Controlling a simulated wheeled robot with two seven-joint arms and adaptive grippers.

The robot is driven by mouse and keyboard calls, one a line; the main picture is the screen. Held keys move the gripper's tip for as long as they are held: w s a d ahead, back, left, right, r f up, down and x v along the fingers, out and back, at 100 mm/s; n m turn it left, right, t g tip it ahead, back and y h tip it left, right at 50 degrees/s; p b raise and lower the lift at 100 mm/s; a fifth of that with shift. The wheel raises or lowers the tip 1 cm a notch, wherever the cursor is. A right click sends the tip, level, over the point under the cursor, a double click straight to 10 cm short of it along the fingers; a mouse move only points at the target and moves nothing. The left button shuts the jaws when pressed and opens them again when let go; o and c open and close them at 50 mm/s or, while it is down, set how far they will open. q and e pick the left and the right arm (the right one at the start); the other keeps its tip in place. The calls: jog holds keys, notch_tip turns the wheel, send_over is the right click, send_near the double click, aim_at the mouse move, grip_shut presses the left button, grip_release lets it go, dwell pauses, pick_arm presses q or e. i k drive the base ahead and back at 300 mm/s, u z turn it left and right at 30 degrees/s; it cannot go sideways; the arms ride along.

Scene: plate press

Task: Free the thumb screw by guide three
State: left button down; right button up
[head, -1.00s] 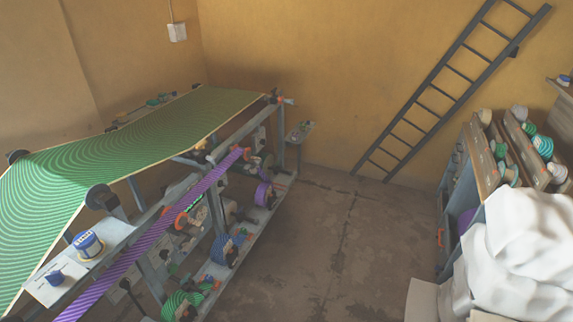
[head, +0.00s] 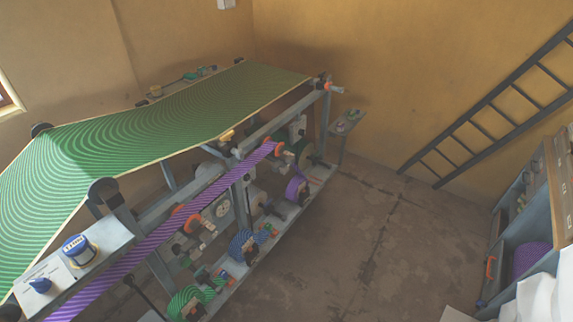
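A long machine frame (head: 240,200) stands at the left, carrying a wide green striped web (head: 190,115) and a narrow purple striped band (head: 150,240). Orange-red guide parts sit along the band: one near its far end (head: 278,148), and others near the middle (head: 192,223). I cannot tell which is guide three, and no thumb screw is clear at this size. Neither of my grippers is in view.
A shelf at the near left holds a blue-and-white spool (head: 78,250) and a small blue knob (head: 40,285). A dark ladder (head: 490,120) leans on the wall. A cabinet (head: 508,240) and white sacks (head: 540,298) stand at right. The floor (head: 370,240) between is clear.

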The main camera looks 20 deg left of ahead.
aim_at(283, 171)
jog(key=u, duration=0.6)
jog(key=i, duration=0.85)
jog(key=u, duration=0.7)
